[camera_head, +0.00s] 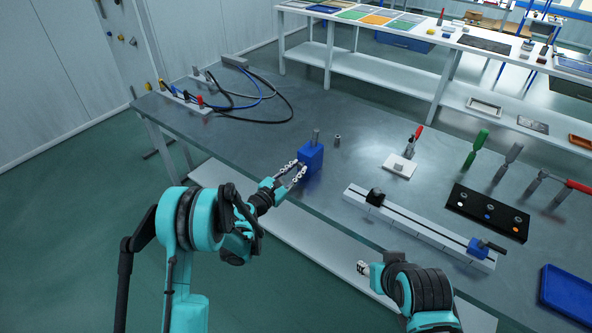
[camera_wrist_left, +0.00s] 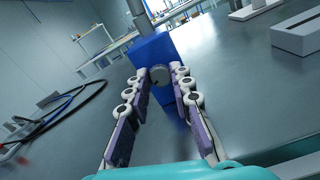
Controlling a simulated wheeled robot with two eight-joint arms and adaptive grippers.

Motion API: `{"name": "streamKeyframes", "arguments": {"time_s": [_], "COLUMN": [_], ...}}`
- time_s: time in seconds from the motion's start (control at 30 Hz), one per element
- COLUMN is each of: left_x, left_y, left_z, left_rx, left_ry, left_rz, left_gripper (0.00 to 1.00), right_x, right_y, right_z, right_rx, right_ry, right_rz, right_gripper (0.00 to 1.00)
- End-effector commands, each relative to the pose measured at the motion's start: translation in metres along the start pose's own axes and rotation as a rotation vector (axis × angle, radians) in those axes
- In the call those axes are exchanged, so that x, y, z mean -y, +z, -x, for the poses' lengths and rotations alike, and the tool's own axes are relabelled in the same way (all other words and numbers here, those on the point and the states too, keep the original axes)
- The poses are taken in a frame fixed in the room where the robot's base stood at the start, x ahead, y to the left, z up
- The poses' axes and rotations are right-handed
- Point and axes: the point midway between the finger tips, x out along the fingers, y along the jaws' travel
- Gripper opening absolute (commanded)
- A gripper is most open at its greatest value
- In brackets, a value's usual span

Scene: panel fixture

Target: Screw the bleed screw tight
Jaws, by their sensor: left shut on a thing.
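A blue block (camera_head: 312,155) with a grey post on top stands upright near the front edge of the grey table. The bleed screw (camera_wrist_left: 160,75) shows in the left wrist view as a round grey knob on the block's near face. My left gripper (camera_head: 298,171) reaches the block's near side. In the left wrist view its fingertips (camera_wrist_left: 167,76) sit on both sides of the screw head, shut on it. The screw is hidden in the head view, and its thread cannot be seen. My right gripper (camera_head: 363,268) is beyond the table's front edge, its jaws too small to tell.
A small grey cylinder (camera_head: 337,140) stands right of the block. A pale rail (camera_head: 418,227) lies further right, with a black tool board (camera_head: 487,212) behind it. Cables (camera_head: 262,99) loop at the table's far left. Bare tabletop surrounds the block's left and back.

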Motion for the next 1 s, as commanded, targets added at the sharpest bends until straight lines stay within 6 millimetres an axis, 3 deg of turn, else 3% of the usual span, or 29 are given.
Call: {"name": "streamKeyframes", "arguments": {"time_s": [1.0], "left_x": [0.0023], "left_y": [-0.0010], "left_z": [-0.0001], "left_rx": [0.000], "left_ry": [-0.001], "left_rz": [-0.942], "left_gripper": [0.00], "right_x": [0.0000], "right_y": [0.0000], "right_z": [0.0000], "right_rx": [0.000], "right_ry": [0.000], "right_rz": [0.000], "right_gripper": [0.41]}}
